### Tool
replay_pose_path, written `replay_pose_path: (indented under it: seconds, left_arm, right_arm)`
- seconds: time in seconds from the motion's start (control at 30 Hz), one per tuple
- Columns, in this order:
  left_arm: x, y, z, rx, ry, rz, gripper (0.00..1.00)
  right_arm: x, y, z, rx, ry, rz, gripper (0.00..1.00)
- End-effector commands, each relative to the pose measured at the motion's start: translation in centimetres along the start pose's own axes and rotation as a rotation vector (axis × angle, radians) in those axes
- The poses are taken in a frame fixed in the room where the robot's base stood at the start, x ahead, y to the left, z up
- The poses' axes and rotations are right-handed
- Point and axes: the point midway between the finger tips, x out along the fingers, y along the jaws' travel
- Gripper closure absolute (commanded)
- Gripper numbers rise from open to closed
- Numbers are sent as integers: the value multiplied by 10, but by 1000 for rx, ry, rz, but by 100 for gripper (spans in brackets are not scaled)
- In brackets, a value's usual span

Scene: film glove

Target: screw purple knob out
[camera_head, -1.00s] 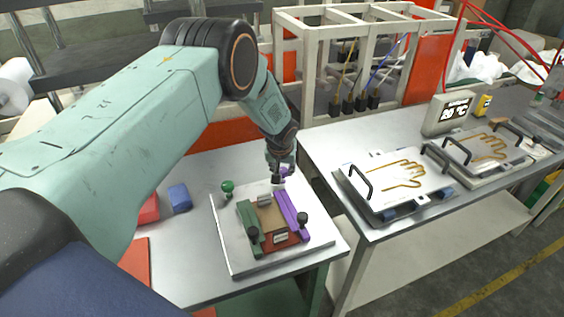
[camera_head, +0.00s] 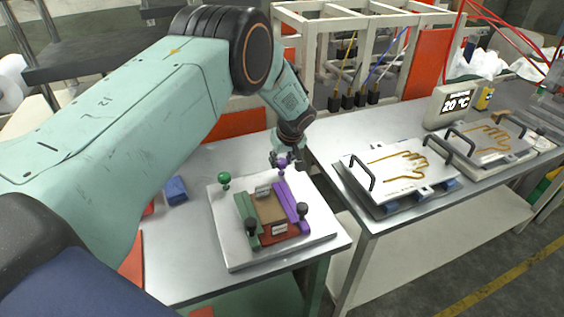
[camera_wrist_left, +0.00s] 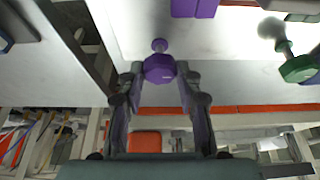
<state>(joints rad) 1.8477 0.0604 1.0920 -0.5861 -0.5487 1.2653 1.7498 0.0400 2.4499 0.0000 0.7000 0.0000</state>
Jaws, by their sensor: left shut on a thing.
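A white plate (camera_head: 228,250) on the left table bears a fixture with a green bar (camera_head: 245,212) on its left and a purple bar (camera_head: 290,202) on its right. My left gripper (camera_head: 284,160) is at the plate's far edge, shut on the purple knob (camera_head: 282,163). In the left wrist view, the purple knob (camera_wrist_left: 159,69) sits between the fingertips (camera_wrist_left: 160,76), its stem pointing away from the gripper. I cannot tell whether the stem touches the plate. My right gripper is out of view.
A green knob (camera_head: 224,178) stands at the plate's far left corner. Black knobs (camera_head: 302,209) stand near the fixture's front. A blue block (camera_head: 176,190) lies left of the plate. The right table bears panels with glove outlines (camera_head: 398,165) and black handles.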

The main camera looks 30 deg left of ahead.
Motion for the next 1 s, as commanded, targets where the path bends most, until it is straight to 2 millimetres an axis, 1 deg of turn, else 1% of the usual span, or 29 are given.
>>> replay_pose_path:
  seconds: [0.03, 0.4, 0.43, 0.6, 0.7, 1.0]
  left_arm:
    - [-2, 2, -3, -6, 5, 5, 97]
    - [-2, 2, -3, -8, 5, 4, 97]
    - [-2, 2, -3, -8, 5, 4, 63]
    - [-2, 1, -2, -6, 3, 2, 49]
    - [-1, 1, -1, -6, 2, 0, 42]
    - [-3, 0, -1, -5, 0, -1, 42]
  right_arm:
    - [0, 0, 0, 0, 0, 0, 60]
    - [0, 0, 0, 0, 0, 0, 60]
    - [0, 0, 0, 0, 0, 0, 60]
    - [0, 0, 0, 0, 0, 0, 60]
    - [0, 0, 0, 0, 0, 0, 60]
    - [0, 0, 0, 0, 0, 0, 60]
